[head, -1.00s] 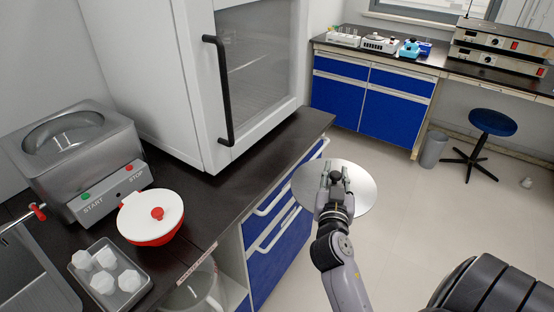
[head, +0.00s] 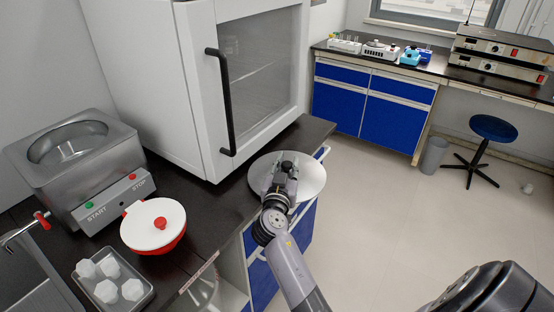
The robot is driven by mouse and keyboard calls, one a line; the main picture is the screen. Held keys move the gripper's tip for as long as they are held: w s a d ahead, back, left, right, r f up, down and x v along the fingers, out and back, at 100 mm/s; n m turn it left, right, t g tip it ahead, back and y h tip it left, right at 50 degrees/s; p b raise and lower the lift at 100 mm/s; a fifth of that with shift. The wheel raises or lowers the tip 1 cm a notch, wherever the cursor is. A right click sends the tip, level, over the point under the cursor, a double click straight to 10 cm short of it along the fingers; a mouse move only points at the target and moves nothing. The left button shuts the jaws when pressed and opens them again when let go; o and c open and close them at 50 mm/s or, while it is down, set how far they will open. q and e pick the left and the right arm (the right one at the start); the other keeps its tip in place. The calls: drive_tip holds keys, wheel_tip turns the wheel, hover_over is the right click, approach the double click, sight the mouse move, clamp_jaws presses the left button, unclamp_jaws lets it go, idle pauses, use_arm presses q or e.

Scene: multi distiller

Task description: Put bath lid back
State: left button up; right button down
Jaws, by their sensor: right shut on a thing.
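The bath (head: 62,180) is a steel box with START and STOP buttons on its front, standing at the left of the dark bench. Its round opening is uncovered. The bath lid (head: 312,178) is a round silver disc with a dark knob. My right gripper (head: 286,168) is shut on the lid's knob and holds the lid out by the bench's right edge, in front of the blue drawers. The gripper hides part of the lid's middle. My left gripper is not in view.
A red bowl with a white lid (head: 154,224) and a tray of white pieces (head: 146,298) stand before the bath. A large white cabinet (head: 150,90) with a glass door and black handle (head: 222,100) stands behind on the bench (head: 200,205).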

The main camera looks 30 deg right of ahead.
drive_tip(key=w, duration=0.1)
drive_tip(key=w+a, duration=0.1)
drive_tip(key=shift+w+r, duration=0.15)
drive_tip(key=shift+w, duration=0.2)
drive_tip(key=shift+w+a+f, duration=0.2)
drive_tip(key=shift+w, duration=0.15)
drive_tip(key=shift+s, duration=0.1)
drive_tip(key=shift+f, duration=0.15)
drive_tip(key=c, duration=1.3)
unclamp_jaws()
